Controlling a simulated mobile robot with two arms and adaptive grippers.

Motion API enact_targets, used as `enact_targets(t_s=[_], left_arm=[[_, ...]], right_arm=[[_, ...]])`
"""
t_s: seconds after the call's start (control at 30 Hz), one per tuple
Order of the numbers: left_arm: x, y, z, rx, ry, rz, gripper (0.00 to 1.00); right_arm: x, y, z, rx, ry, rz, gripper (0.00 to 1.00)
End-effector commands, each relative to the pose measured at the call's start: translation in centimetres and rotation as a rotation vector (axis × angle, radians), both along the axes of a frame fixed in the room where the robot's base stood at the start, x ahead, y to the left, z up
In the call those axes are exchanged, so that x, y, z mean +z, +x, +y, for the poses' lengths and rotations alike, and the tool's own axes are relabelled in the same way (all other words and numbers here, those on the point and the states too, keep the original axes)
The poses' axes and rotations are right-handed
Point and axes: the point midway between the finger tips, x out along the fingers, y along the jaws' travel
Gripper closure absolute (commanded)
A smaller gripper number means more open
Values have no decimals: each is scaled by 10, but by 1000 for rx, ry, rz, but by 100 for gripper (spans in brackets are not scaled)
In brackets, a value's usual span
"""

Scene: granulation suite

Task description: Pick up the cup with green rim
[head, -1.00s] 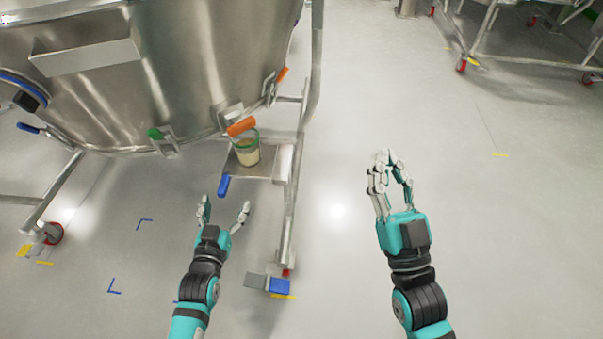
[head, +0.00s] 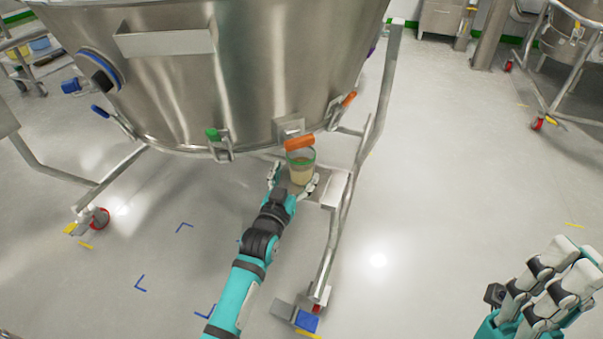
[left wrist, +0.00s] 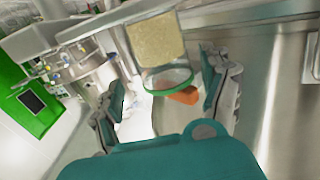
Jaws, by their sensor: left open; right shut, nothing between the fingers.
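The cup with the green rim (head: 301,168) is clear with pale beige contents. It stands upright on a small metal shelf (head: 325,190) on the steel vessel's frame. My left gripper (head: 293,180) is open, with one finger on each side of the cup; I cannot tell if they touch it. In the left wrist view the cup (left wrist: 158,42) shows between the two open fingers (left wrist: 165,85), its green rim toward the palm. My right gripper (head: 556,272) is shut and empty, far off at the lower right.
The large steel vessel (head: 250,70) hangs just behind the cup. An orange handle (head: 299,143) is close to the rim. Frame legs (head: 340,235) stand to the right of the shelf. The floor (head: 440,170) is open on the right.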

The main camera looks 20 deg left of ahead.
Motion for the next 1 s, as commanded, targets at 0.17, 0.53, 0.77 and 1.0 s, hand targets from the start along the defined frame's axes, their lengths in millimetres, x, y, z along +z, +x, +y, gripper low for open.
enact_targets(t_s=[0.17, 0.53, 0.77, 1.0], left_arm=[[0, 12, 0, 0, 0, -1, 20], [4, 58, 2, 0, -1, -1, 20], [5, 60, 2, 0, -1, 1, 20], [5, 60, 2, 0, -1, 1, 46]], right_arm=[[-7, 0, 0, 0, 0, 1, 100], [-6, 7, 2, -4, -6, -65, 100], [-3, 7, 2, -4, -8, -67, 100], [-4, 7, 2, -4, -8, -67, 100]])
